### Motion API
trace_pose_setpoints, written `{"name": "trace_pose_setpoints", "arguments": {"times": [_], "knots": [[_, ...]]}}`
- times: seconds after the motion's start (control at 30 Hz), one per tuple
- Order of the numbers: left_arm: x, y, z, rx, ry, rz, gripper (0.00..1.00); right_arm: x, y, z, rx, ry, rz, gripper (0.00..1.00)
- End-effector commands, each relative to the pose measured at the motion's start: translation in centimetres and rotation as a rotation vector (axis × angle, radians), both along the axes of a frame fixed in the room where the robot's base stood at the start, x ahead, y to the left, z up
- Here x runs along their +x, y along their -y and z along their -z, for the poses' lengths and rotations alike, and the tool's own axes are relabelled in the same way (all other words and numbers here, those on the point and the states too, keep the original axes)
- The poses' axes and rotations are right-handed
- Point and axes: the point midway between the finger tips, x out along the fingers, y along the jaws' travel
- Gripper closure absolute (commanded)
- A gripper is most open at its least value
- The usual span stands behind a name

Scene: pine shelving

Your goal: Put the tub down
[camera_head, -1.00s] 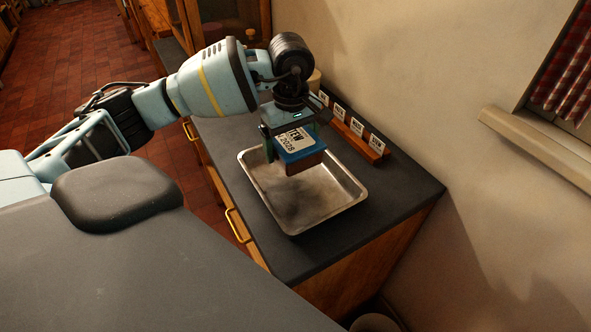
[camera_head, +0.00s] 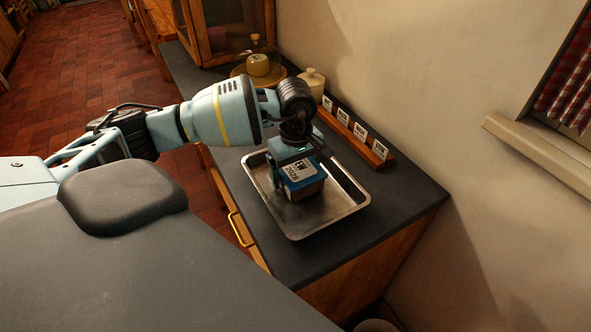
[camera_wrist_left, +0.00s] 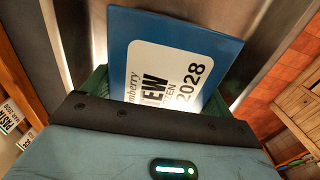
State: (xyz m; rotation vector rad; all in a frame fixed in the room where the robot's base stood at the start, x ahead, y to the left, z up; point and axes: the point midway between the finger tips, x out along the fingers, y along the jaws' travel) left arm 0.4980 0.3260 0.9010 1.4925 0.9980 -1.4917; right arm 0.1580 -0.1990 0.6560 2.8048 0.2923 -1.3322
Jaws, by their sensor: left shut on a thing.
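The tub (camera_head: 301,184) has a blue lid with a white label and a brown body. It is low inside the metal tray (camera_head: 327,229) on the dark counter. My left gripper (camera_head: 293,170) is shut on the tub from above. In the left wrist view the blue lid (camera_wrist_left: 222,48) fills the middle, its label showing "EW" and "2028", with the green fingers at its sides. I cannot tell whether the tub's underside touches the tray floor. My right gripper is not in view.
A wooden rack with several white label cards (camera_head: 360,131) stands along the wall. Behind are a cream jar (camera_head: 312,82) and a yellowish round item on a wooden board (camera_head: 258,66). The dark counter (camera_head: 395,207) is bare right of the tray.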

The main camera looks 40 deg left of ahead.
Motion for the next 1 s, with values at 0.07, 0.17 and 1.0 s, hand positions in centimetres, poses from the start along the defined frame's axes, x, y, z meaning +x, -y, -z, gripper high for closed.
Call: {"name": "trace_pose_setpoints", "arguments": {"times": [0.07,0.17,1.0], "knots": [[0.1,0.0,-0.1,-0.001,0.002,0.0,0.52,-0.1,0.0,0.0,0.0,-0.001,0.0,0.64],[0.0,0.0,0.2,0.0,0.001,0.0,0.52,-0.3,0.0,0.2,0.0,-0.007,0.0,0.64],[0.1,0.0,-6.4,-0.001,0.004,0.001,0.0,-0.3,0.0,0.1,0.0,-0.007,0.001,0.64]]}}
